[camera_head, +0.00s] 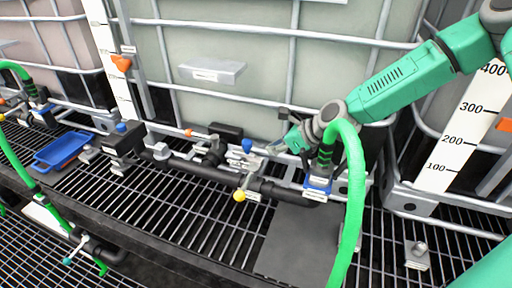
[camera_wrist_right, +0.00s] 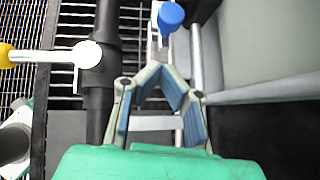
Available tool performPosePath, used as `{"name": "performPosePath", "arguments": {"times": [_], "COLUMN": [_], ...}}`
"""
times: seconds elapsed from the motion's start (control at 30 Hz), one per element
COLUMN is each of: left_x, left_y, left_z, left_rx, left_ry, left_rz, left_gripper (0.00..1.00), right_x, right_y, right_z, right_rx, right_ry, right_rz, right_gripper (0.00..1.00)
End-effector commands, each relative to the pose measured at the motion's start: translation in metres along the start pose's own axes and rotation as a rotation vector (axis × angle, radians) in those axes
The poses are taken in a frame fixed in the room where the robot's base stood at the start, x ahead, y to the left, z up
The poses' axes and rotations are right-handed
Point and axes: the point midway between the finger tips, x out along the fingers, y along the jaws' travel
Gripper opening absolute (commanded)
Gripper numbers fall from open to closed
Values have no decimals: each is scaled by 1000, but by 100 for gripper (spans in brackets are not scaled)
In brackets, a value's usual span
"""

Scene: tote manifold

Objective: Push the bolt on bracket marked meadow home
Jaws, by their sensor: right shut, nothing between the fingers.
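A bolt with a blue knob (camera_head: 247,146) sits on a small bracket beside the black pipe in the head view. The blue knob (camera_wrist_right: 171,15) also shows at the top of the right wrist view, past the fingertips. The labels are too small to read, so I cannot tell which bracket is marked meadow. My right gripper (camera_head: 274,147) is just right of this knob, shut and empty, with a visible space between it and the knob. Its blue-padded fingers (camera_wrist_right: 166,76) show in the wrist view. My left gripper is not in view.
The black pipe (camera_head: 218,172) has a yellow-ball valve handle (camera_head: 239,196) in front. A green hose (camera_head: 357,190) rises close to my right wrist. The caged tank (camera_head: 255,110) stands behind. A blue tray (camera_head: 62,150) lies at left. Grating (camera_head: 190,215) and a dark plate (camera_head: 298,240) are clear.

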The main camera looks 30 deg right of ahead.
Motion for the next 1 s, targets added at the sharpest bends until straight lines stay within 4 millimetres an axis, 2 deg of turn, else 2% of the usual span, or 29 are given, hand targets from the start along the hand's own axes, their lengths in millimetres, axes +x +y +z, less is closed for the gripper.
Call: {"name": "performPosePath", "arguments": {"times": [0.1, 0.23, 0.5, 0.8, 1.0], "left_x": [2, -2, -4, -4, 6], "left_y": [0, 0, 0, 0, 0], "left_z": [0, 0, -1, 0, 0], "left_rx": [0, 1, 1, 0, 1], "left_ry": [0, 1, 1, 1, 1], "left_rz": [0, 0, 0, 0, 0], "left_gripper": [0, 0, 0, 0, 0], "right_x": [25, 39, 48, 51, 73], "right_y": [-1, -2, 2, 0, 3], "right_z": [0, 16, 28, 28, 45], "right_rx": [0, -1, 0, 1, 0], "right_ry": [4, 4, 2, 2, 2], "right_rz": [3, 3, 1, 2, 2], "right_gripper": [0, 0, 0, 0, 0]}}
